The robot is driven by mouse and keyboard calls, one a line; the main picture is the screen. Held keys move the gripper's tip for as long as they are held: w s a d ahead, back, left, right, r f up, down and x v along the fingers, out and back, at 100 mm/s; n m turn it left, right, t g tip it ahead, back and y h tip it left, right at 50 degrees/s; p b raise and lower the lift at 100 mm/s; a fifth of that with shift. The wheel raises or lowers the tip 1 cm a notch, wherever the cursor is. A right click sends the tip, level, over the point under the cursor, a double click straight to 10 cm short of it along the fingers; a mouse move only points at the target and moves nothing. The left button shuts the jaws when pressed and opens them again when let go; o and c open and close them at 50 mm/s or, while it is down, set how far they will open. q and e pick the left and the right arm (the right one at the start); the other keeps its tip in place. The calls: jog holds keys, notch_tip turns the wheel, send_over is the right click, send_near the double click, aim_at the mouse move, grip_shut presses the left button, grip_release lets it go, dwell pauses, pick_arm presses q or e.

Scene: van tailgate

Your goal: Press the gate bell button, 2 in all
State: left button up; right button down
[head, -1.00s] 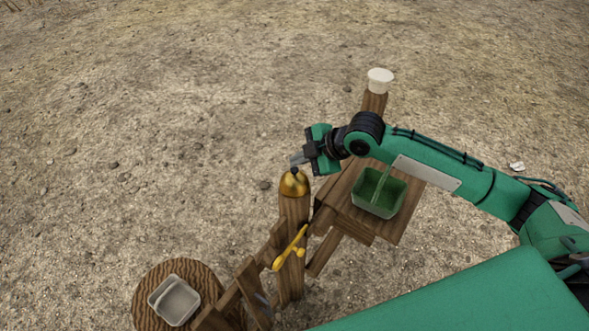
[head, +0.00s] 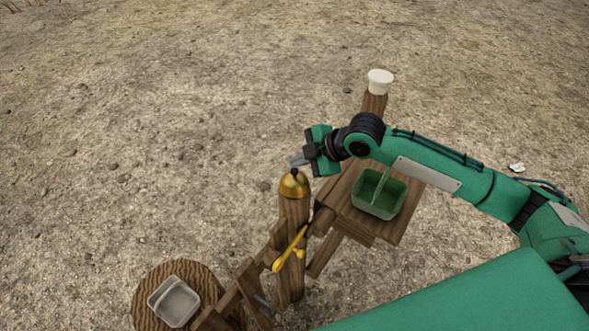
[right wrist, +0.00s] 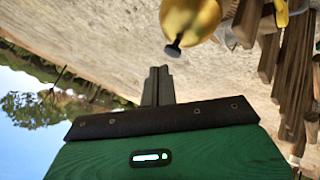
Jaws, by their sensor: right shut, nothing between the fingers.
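The gate bell is a golden dome (head: 294,186) on top of a wooden post, with a small dark button (head: 294,171) at its top. In the right wrist view the golden bell (right wrist: 190,17) hangs at the top edge of the picture, its dark button (right wrist: 173,49) pointing toward the fingers. My right gripper (head: 296,161) is shut and empty. Its fingertips are just above the button in the head view; in the right wrist view the fingertips (right wrist: 159,70) show a small gap to the button. My left gripper is not in view.
A yellow handle (head: 289,250) is on the post below the bell. A green basket (head: 357,207) sits on a wooden platform to the right, with a white cup (head: 380,78) on a post behind. A grey tray (head: 154,301) lies on a round stump at lower left.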

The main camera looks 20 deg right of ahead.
jog(key=shift+f, duration=0.15)
dwell(0.7)
jog(key=shift+f, duration=0.3)
jog(key=shift+f, duration=0.55)
dwell(0.6)
jog(key=shift+r, duration=0.1)
jog(key=shift+r+p, duration=0.85)
jog(key=shift+r, duration=0.05)
jog(key=shift+r, duration=0.1)
notch_tip(320, 180, up, 5)
jog(key=p, duration=0.4)
jog(key=shift+p, duration=0.35)
